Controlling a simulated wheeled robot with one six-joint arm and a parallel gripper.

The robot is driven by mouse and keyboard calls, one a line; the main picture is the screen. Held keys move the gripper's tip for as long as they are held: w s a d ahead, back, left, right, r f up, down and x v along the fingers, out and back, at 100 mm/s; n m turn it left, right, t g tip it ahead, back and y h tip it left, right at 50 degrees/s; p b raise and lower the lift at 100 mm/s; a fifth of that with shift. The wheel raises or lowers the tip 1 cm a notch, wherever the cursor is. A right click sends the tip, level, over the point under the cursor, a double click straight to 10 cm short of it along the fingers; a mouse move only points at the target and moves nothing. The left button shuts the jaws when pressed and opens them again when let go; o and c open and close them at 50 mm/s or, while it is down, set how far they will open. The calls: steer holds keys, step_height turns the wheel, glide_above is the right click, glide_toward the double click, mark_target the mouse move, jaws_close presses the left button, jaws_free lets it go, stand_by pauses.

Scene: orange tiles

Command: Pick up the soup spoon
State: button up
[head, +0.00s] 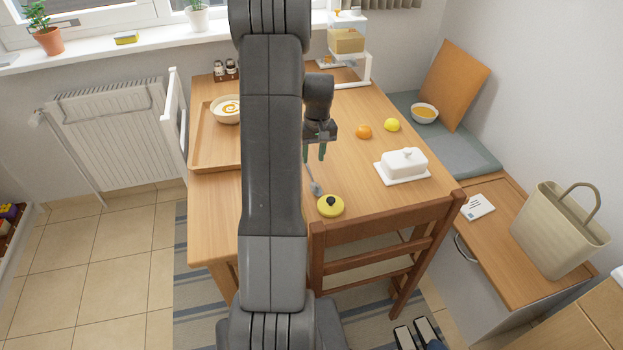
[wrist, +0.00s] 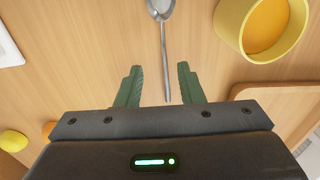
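The soup spoon lies on the wooden table. In the wrist view its grey metal bowl (wrist: 160,8) is at the top edge, and its thin handle (wrist: 165,50) runs down between my fingers. In the head view the spoon's bowl (head: 316,188) shows just below my gripper (head: 316,152). My gripper is open, with one green finger on each side of the handle's end in the wrist view (wrist: 159,68). Neither finger appears to touch the handle. The exact height of the fingertips above the table is hard to tell.
A yellow pot with orange contents (wrist: 218,28) stands near the spoon. A yellow lid (head: 330,208) lies by the table's front edge, behind the chair (head: 385,235). A butter dish (head: 404,163), an orange (head: 363,132), a lemon (head: 392,125) and a wooden tray (head: 200,163) surround the area.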

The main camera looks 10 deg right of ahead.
mark_target(310, 172)
steer(key=f, duration=0.2)
steer(key=a+f, duration=0.1)
steer(key=f, duration=0.2)
steer(key=shift+s, duration=0.1)
jaws_close()
